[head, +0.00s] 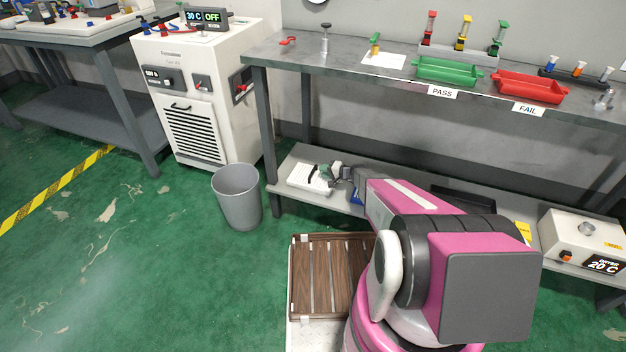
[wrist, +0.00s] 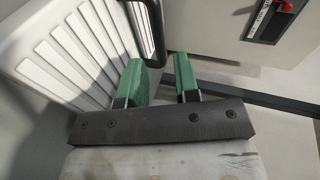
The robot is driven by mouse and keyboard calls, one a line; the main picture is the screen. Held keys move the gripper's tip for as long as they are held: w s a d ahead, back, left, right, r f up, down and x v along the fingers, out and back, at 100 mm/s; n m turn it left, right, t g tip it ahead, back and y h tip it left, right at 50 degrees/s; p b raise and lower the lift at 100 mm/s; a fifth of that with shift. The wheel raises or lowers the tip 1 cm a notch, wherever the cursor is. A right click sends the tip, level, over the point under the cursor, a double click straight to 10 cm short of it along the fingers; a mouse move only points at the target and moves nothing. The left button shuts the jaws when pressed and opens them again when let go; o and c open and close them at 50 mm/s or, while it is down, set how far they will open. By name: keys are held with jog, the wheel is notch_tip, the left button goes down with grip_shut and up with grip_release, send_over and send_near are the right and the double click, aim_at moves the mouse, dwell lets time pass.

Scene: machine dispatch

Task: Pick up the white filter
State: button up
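The white filter (head: 308,180) lies on the lower shelf of the workbench, its black handle uppermost. In the wrist view the ribbed white filter (wrist: 65,50) fills the upper left. Its black handle (wrist: 155,30) runs down toward the gap between my fingers. My gripper (head: 328,170) is at the right side of the filter, close to the handle. In the wrist view the green fingers of my gripper (wrist: 166,78) stand apart with a clear gap and nothing clamped between them. I cannot tell whether the left finger touches the filter.
The lower shelf (head: 290,152) runs under the bench top. A grey bin (head: 238,195) stands left of it, and a white machine (head: 190,95) behind. A brown slatted panel (head: 315,280) is at the front. A dryer (head: 580,243) sits at the shelf's right end.

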aim_at(316, 177)
jog(key=x, duration=0.5)
jog(key=shift+f, duration=0.15)
jog(key=shift+s, duration=0.1)
grip_shut()
